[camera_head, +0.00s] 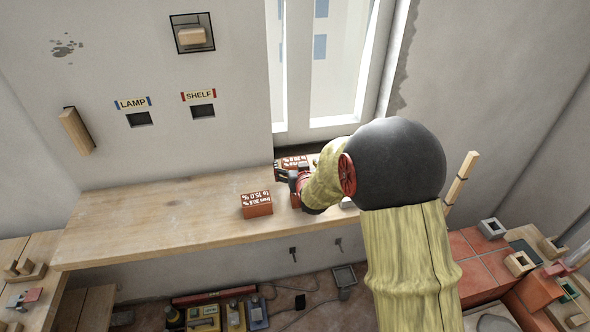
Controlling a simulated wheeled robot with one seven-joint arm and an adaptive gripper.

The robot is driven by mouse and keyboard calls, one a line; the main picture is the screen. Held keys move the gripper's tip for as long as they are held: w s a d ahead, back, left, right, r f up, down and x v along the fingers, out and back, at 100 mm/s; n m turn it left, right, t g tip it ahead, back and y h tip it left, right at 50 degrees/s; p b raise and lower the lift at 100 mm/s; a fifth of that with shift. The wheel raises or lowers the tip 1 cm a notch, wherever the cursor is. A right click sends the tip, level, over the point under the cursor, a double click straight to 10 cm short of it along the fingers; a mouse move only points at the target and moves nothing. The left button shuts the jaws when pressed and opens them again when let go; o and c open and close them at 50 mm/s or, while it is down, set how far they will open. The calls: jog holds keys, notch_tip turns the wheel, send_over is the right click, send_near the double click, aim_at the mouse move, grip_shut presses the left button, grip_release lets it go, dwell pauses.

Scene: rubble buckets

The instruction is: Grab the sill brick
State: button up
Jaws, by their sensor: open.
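A reddish-brown brick (257,211) with a white printed label on top sits on the wooden ledge, left of my gripper. A second labelled brick (292,161) shows farther back, below the window and right by my gripper; much of it is hidden behind the gripper. My gripper (284,173) is open, with its fingers pointing left beside this second brick. I cannot tell whether the fingers touch it or stand around it. The wrist and arm hide the ledge to the right.
The wooden ledge (150,225) is clear on its left side. Above it, the wall has a LAMP slot (139,119), a SHELF slot (202,111) and a protruding wooden block (76,130). Clutter lies on the floor below; blocks and tiles (480,255) stand at right.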

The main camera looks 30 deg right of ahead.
jog(key=c, duration=0.3)
jog(key=shift+r, duration=0.1)
jog(key=c, duration=1.1)
